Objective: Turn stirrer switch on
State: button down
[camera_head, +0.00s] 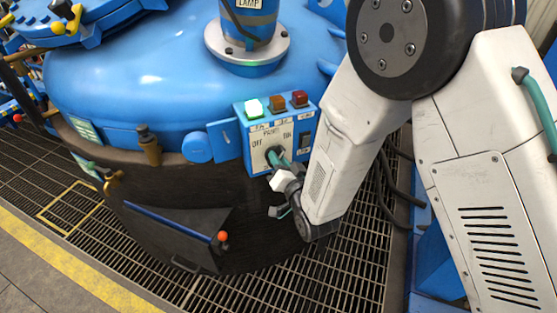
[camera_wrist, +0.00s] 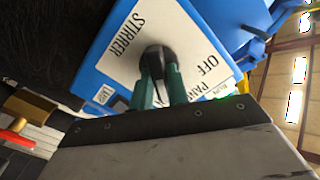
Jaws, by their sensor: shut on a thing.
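The stirrer switch (camera_wrist: 158,54) is a dark round knob on a white plate marked STIRRER and OFF, seen in the wrist view. The plate is on the front of a blue control box (camera_head: 248,130), which the head view shows at the middle. My gripper (camera_wrist: 160,76) has its two teal fingers shut on the knob, one on each side. In the head view my gripper (camera_head: 278,160) reaches the box from the lower right and covers most of the knob. The exact angle of the knob is hard to tell.
On top of the box a green lamp (camera_head: 254,108) is lit; an orange lamp (camera_head: 277,104) and a red lamp (camera_head: 299,99) look dark. A black rocker switch (camera_head: 305,140) is at the right. Grating (camera_head: 330,265) lies below.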

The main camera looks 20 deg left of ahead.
jog(key=shift+m, duration=1)
jog(key=c, duration=1.4)
grip_release()
jog(key=shift+d, duration=0.1)
jog(key=shift+o, duration=0.2)
jog(key=v, duration=0.7)
jog(key=shift+s+d, duration=0.2)
jog(key=shift+s, duration=0.1)
